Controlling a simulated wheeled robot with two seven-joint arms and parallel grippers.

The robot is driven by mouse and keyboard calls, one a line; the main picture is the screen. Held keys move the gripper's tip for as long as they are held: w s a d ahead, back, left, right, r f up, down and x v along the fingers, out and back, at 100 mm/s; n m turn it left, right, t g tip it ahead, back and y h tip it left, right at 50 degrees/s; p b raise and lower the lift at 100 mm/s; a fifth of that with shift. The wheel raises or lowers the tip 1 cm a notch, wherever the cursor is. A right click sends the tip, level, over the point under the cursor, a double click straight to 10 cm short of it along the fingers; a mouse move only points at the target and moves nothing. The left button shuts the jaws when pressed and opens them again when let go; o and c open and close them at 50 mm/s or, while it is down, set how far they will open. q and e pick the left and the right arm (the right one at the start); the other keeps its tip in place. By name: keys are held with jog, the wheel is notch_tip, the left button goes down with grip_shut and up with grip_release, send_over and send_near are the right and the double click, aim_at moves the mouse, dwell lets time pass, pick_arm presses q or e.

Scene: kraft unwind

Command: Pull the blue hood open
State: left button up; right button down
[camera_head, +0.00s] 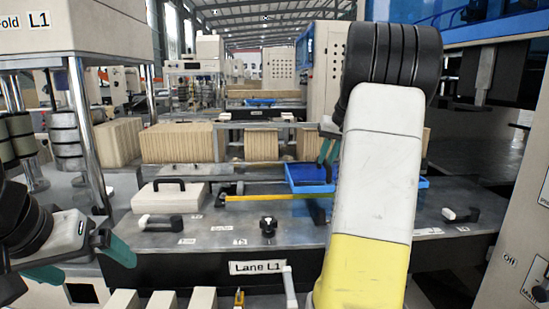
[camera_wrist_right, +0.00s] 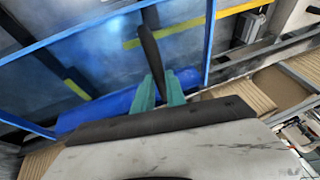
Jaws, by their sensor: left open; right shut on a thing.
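The blue hood (camera_head: 308,177) is partly hidden behind my right arm in the head view, above the grey Lane L1 bench. In the right wrist view the hood (camera_wrist_right: 85,48) shows as a blue frame with a see-through bluish panel and a thick blue bar along its near edge. My right gripper (camera_head: 328,149) has its teal fingers at the hood; in the wrist view the right gripper (camera_wrist_right: 160,93) is shut on a dark handle (camera_wrist_right: 151,45). My left gripper (camera_head: 82,262) is open and empty at the left, apart from the bench.
The Lane L1 bench (camera_head: 200,241) carries a cream block with a black handle (camera_head: 168,195), a yellow strip (camera_head: 270,197), a black knob (camera_head: 268,227) and small levers. Rows of brown kraft stacks (camera_head: 178,142) stand behind. A metal post (camera_head: 88,135) rises near my left gripper.

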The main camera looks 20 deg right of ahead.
jog(key=s+d, duration=0.1)
jog(key=d, duration=0.3)
jog(key=s+d, duration=0.1)
jog(key=d, duration=0.3)
jog(key=s+d, duration=0.1)
jog(key=d, duration=0.4)
jog(key=shift+s, duration=0.4)
jog(key=c, duration=1.4)
grip_release()
jog(key=shift+o, duration=0.2)
jog(key=v, duration=0.7)
jog(key=shift+r, duration=0.4)
jog(key=shift+s, duration=0.1)
